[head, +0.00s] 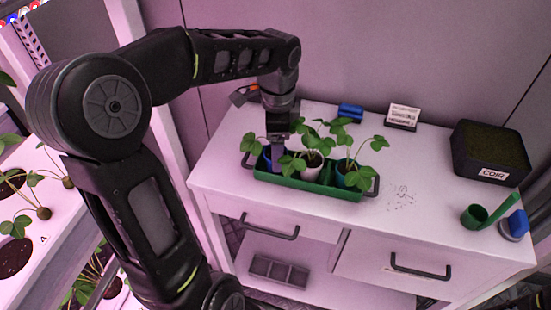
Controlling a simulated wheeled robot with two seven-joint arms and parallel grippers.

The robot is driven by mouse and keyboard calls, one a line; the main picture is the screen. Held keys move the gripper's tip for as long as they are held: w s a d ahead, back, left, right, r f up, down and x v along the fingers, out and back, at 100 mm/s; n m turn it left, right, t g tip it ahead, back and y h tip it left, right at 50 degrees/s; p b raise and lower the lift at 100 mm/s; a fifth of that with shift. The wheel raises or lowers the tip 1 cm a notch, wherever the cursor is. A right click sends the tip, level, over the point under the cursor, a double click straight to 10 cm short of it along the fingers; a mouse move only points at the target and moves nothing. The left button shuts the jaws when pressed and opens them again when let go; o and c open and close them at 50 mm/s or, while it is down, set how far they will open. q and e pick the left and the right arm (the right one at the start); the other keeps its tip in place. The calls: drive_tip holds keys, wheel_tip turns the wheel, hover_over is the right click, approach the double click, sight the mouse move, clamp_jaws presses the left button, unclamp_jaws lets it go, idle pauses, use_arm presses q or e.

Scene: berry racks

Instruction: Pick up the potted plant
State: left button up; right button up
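A green tray (291,186) with dark handles stands on the white cabinet top and holds several potted plants. The left plant's blue pot (267,157) is partly hidden by leaves and my gripper. A plant in a blue pot (346,179) is at the right end. My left gripper (277,160) points down into the tray's left end, beside or at the left plant. Its fingertips are partly hidden, so I cannot tell whether it grips the pot. My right gripper is out of view.
A black box labelled COIR (490,152), a green cup (474,216), a blue-topped object (515,225), a small sign (403,117) and a blue item (350,111) stand on the white cabinet (420,190). Planted racks (50,215) are at left.

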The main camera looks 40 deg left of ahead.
use_arm(q)
drive_tip(key=shift+c, duration=0.3)
clamp_jaws()
idle(0.5)
